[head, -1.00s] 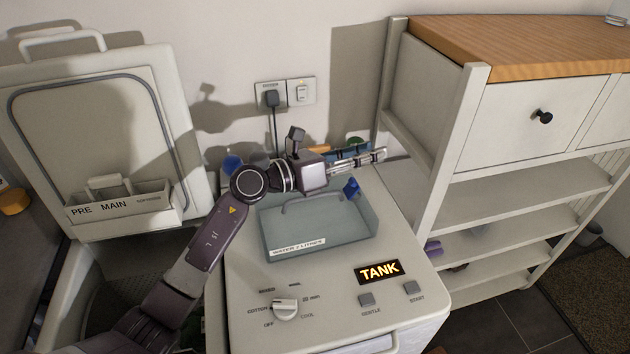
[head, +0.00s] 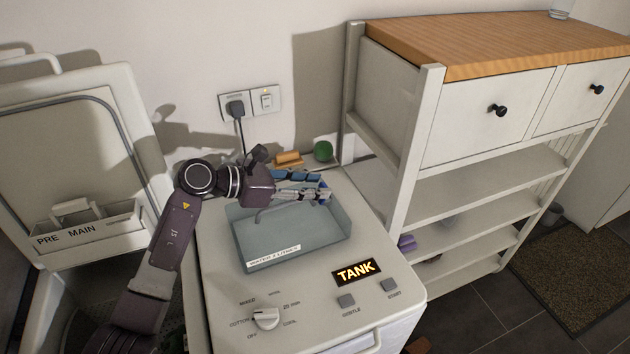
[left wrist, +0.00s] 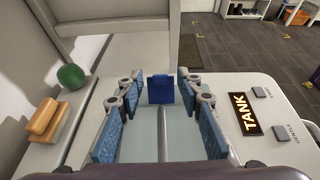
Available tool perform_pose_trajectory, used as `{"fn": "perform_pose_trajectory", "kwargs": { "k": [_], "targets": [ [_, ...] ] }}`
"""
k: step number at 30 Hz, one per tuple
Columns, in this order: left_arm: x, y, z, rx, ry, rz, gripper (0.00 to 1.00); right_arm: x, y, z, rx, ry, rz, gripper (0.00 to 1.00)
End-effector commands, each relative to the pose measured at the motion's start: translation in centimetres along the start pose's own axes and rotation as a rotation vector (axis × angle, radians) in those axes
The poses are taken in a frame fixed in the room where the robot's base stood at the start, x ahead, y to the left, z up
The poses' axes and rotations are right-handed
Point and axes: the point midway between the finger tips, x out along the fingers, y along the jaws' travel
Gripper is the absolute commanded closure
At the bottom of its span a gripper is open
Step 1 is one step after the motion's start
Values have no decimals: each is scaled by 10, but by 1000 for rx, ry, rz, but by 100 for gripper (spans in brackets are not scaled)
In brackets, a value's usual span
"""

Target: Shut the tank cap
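The tank (head: 300,242) is a translucent blue-grey bin with a "water 2 litres" label, set in the machine top; it also shows in the left wrist view (left wrist: 145,140). A blue cap (left wrist: 161,91) stands raised at the tank's far end in the left wrist view. In the head view the fingers largely hide it. My left gripper (head: 305,187) is low over the tank's back right part. In the left wrist view its blue-padded fingers (left wrist: 161,82) are spread, with the cap between or just beyond their tips; contact is unclear. My right gripper is out of view.
A lit TANK sign (head: 356,271), two buttons and a dial (head: 266,318) are on the machine top. A green ball (head: 323,151) and orange blocks (head: 288,158) lie behind. A raised lid (head: 65,150) is at left, a shelf unit (head: 440,130) at right.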

Motion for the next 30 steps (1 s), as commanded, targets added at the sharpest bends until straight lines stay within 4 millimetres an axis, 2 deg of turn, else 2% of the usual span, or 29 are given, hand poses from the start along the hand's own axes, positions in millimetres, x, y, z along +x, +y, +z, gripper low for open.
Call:
{"fn": "perform_pose_trajectory", "kwargs": {
  "k": [10,18,19,30],
  "targets": [
    [7,0,0,1,1,0,67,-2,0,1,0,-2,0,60],
    [6,0,0,0,0,1,95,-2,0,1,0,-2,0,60],
    [6,0,0,0,0,1,96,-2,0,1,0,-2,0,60],
    [8,1,4,4,75,2,97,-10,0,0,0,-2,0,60]
  ]
}}
